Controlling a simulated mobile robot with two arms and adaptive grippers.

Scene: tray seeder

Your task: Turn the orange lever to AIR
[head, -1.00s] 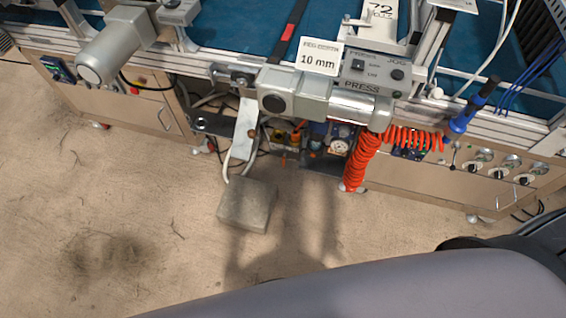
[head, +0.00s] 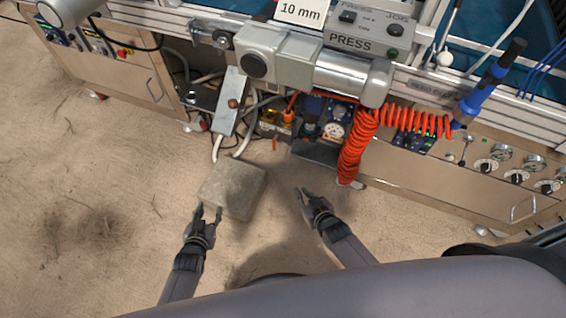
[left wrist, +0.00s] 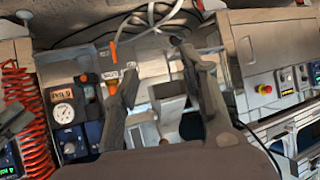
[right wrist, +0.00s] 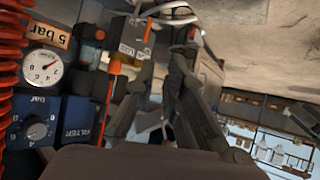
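A small orange lever (left wrist: 113,52) points up beside small pale labels in the left wrist view. It also shows in the right wrist view (right wrist: 147,30), near two labels too small to read surely. In the head view a small orange tip (head: 274,144) below the yellow-and-black unit is probably this lever. My left gripper (head: 208,212) is open and empty, over the front edge of the grey block. My right gripper (head: 303,194) is open and empty, right of the block. Both are apart from the lever, nearer to me in the head view.
A red coiled hose (head: 357,150) hangs right of the unit, near a pressure gauge (head: 335,130). A grey pedal-like plate (head: 230,100) and cables hang to its left. A grey block (head: 240,188) lies on the floor. The bench (head: 440,170) overhangs this area.

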